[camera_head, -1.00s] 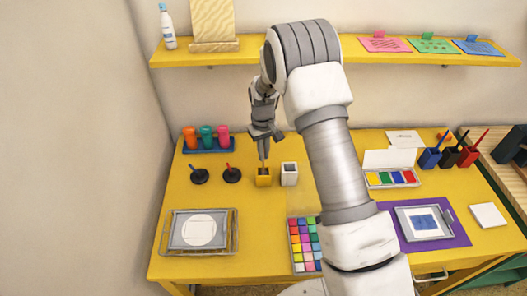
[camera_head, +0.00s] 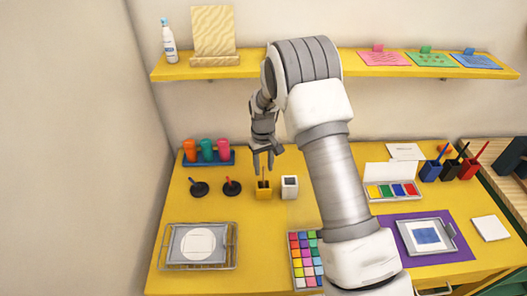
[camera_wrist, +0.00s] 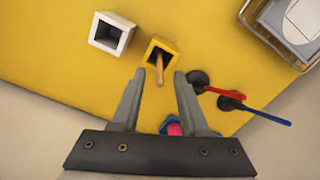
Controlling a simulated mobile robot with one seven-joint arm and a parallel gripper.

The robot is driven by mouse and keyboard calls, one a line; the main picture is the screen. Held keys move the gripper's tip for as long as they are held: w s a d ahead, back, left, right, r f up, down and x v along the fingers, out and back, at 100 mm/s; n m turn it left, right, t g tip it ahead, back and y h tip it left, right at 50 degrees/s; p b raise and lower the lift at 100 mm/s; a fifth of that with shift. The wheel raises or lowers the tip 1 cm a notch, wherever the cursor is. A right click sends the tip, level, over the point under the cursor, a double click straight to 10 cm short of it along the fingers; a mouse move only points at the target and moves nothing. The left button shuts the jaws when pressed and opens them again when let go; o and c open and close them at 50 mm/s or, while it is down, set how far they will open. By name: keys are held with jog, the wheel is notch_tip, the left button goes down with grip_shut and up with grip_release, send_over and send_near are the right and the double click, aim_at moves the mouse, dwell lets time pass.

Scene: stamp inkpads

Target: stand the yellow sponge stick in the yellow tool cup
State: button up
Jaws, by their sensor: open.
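The yellow tool cup (camera_head: 263,193) stands on the yellow table; it also shows in the wrist view (camera_wrist: 150,66). The stick (camera_head: 263,176) is in this cup. Its wooden handle (camera_wrist: 160,70) sticks up out of the opening, leaning against the rim on the gripper's side. The stick's lower end is hidden inside the cup. My gripper (camera_head: 263,168) is above the cup. In the wrist view its two fingers (camera_wrist: 157,75) are spread wide, one on each side of the handle, with visible gaps between them and it.
A white cup (camera_head: 289,187) stands close to the right of the yellow cup. Two dark round bases with blue (camera_head: 199,188) and red (camera_head: 232,187) handles stand to the left. A blue rack (camera_head: 208,158) of coloured bottles is behind.

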notch_tip(320, 180, up, 17)
jog(key=shift+w, duration=0.15)
dwell(1.0)
jog(key=s+d+r+m+t, duration=0.1)
jog(key=s+d+r, duration=0.3)
jog(key=s+r, duration=0.3)
jog(key=s+d+r+m+t, duration=0.1)
jog(key=s+d+r+t, duration=0.15)
jog(key=s+r, duration=0.45)
jog(key=s+d+m+t, duration=0.1)
jog(key=s+d, duration=0.1)
jog(key=s, duration=0.6)
jog(key=s+d+m+t, duration=0.1)
jog(key=s+d, duration=0.1)
jog(key=s, duration=0.7)
jog(key=shift+s+d+m, duration=0.25)
jog(key=shift+d+m, duration=0.05)
jog(key=shift+d, duration=0.1)
